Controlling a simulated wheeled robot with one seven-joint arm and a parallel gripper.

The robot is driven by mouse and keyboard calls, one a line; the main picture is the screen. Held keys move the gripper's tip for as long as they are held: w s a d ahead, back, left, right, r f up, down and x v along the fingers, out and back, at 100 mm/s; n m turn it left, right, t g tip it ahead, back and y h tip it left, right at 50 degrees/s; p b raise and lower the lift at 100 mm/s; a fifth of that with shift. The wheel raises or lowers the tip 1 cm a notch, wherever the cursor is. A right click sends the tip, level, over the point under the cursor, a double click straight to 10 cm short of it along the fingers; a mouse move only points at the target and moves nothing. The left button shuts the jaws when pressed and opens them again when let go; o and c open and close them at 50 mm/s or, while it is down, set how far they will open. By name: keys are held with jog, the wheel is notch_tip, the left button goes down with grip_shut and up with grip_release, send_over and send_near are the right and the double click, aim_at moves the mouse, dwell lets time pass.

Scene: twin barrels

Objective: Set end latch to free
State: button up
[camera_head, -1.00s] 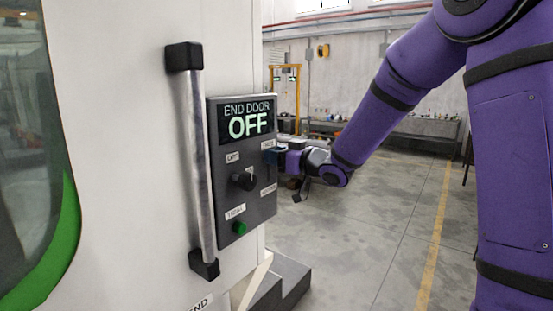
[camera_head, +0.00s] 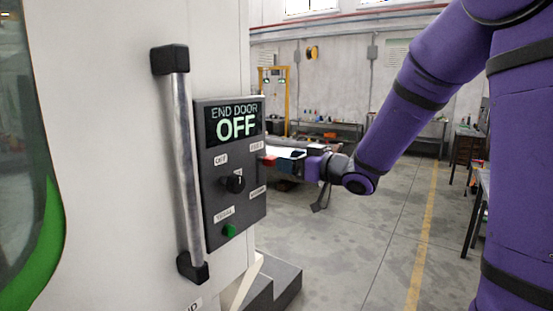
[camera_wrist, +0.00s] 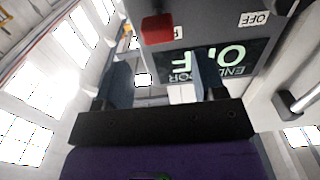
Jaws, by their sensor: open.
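The dark control panel (camera_head: 232,205) is on the white machine wall, with a display (camera_head: 236,122) reading END DOOR OFF. In the wrist view the red block (camera_wrist: 157,29) shows beyond my fingertips. My gripper (camera_head: 284,163) is open, right of the block; whether they touch is unclear.
A vertical metal handle (camera_head: 186,165) stands left of the panel. A green button (camera_head: 229,231) is under the knob. Grey steps (camera_head: 275,285) are at the machine's foot. Open floor lies to the right, with benches by the back wall.

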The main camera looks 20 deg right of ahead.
jog(key=shift+v, duration=1.2)
jog(key=shift+r, duration=0.1)
jog(key=s+d+r+m+g+h, duration=0.1)
jog(key=s+d+r+m+h, duration=0.15)
jog(key=s+h, duration=0.3)
jog(key=s+d+r+m+g+h, duration=0.1)
jog(key=s+d+m+h, duration=0.25)
jog(key=h, duration=0.25)
jog(key=s+a+f+g, duration=0.1)
jog(key=s+a+g, duration=0.1)
jog(key=s, duration=0.8)
jog(key=s+a+f+m+g, duration=0.1)
jog(key=s+g, duration=0.4)
jog(key=s, duration=0.6)
jog(key=shift+a+f+y, duration=0.45)
jog(key=shift+a+f, duration=0.25)
jog(key=shift+a, duration=0.15)
